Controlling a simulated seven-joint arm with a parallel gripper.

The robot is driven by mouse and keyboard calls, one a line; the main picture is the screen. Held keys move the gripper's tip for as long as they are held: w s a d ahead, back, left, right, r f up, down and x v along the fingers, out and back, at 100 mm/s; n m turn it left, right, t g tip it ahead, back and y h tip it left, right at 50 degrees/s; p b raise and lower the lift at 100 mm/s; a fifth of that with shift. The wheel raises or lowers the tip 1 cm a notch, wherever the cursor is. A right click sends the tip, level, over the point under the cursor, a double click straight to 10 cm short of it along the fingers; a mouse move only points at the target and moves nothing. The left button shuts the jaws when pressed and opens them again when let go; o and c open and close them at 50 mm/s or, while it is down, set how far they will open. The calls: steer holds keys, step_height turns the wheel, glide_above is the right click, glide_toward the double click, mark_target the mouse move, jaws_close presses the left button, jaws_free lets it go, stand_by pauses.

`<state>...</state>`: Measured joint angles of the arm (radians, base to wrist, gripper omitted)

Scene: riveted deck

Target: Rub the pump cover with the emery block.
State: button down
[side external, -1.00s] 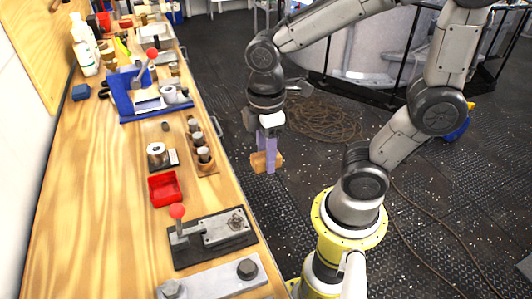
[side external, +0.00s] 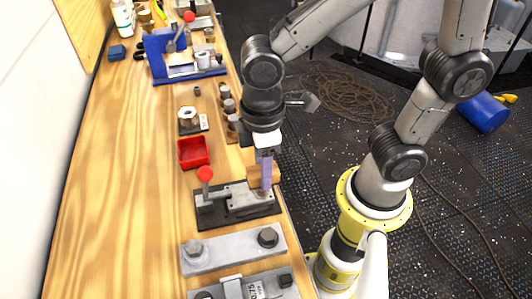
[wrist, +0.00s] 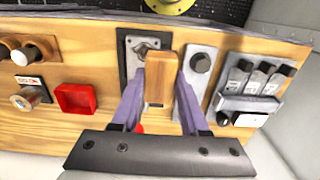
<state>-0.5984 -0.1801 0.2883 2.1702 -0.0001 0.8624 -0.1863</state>
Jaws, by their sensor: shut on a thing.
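The emery block (side external: 255,177), an orange-brown block, is held between the two purple fingers of my gripper (side external: 266,172). In the wrist view the block (wrist: 158,78) sits upright between the fingertips (wrist: 158,95). The pump cover appears to be the grey metal plate (side external: 238,200) with a dark patch, set in a black-based clamp fixture (side external: 208,217) with a red-knobbed lever. In the wrist view the block partly hides the plate (wrist: 143,46). My gripper is over the plate's far right end. I cannot tell whether block and plate touch.
A red tray (side external: 193,153) lies behind the fixture. A grey bolted bar (side external: 232,250) lies in front of it, with another clamped plate (side external: 245,288) nearer. The left side of the wooden bench (side external: 120,200) is clear.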

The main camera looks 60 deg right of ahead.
mark_target(263, 201)
steer(key=shift+f, duration=3.6)
steer(key=shift+w+d+f, duration=0.1)
steer(key=shift+d+f, duration=0.05)
steer(key=shift+f, duration=0.1)
steer(key=shift+w+d+f, duration=0.15)
steer(key=shift+w+d, duration=0.4)
steer(key=shift+d, duration=0.05)
steer(key=shift+w+d, duration=1.55)
steer(key=shift+w, duration=0.05)
steer(key=shift+s+a, duration=2.3)
steer(key=shift+a, duration=0.05)
step_height(263, 201, up, 2)
steer(key=shift+r, duration=3.15)
